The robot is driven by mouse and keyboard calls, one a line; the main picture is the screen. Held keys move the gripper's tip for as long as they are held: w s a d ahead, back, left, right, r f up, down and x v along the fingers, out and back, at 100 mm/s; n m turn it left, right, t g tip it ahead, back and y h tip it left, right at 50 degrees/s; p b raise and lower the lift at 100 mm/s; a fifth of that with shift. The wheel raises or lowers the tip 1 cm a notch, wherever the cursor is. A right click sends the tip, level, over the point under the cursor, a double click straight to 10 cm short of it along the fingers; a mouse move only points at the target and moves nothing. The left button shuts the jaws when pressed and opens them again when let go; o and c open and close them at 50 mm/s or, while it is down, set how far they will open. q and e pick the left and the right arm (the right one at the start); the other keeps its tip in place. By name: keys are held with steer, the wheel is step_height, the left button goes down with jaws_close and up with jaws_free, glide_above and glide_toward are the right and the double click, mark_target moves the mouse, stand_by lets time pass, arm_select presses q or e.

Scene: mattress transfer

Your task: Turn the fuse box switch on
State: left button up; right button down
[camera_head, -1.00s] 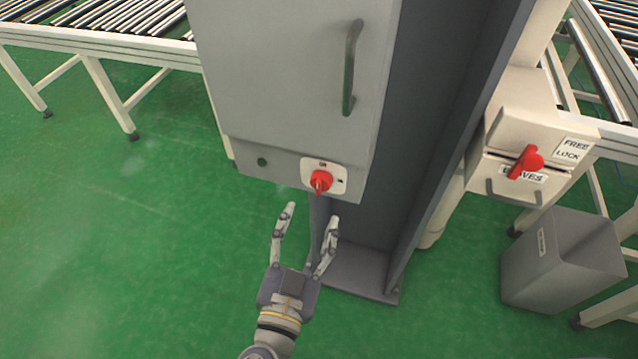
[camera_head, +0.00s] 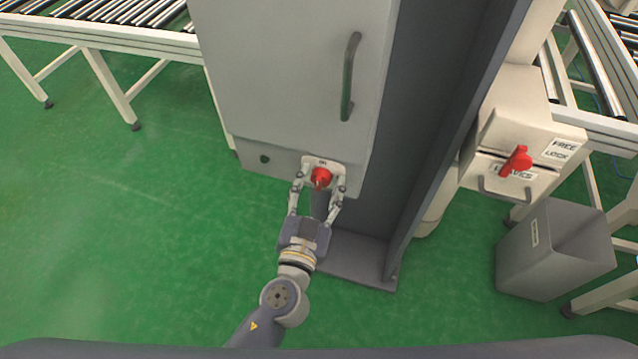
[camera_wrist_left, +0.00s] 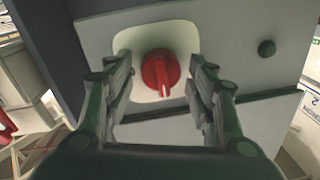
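The fuse box (camera_head: 290,70) is a grey cabinet with a vertical handle, mounted on a dark grey column. Its red rotary switch (camera_head: 320,177) sits on a white plate low on the front, and it also shows in the left wrist view (camera_wrist_left: 160,72). My left gripper (camera_head: 319,180) is open, with one finger on each side of the switch. In the left wrist view gaps show between the fingers (camera_wrist_left: 160,85) and the red knob, so neither finger looks in contact. The knob's ridge points downward in the head view. My right gripper is not in view.
A dark grey column (camera_head: 430,130) stands right of the box. Further right are a beige glove box (camera_head: 515,120) with a red lever (camera_head: 516,161) and a grey bin (camera_head: 555,250). A roller conveyor (camera_head: 100,35) is behind at left. The green floor at left is clear.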

arm_select(q)
steer(key=c, duration=0.7)
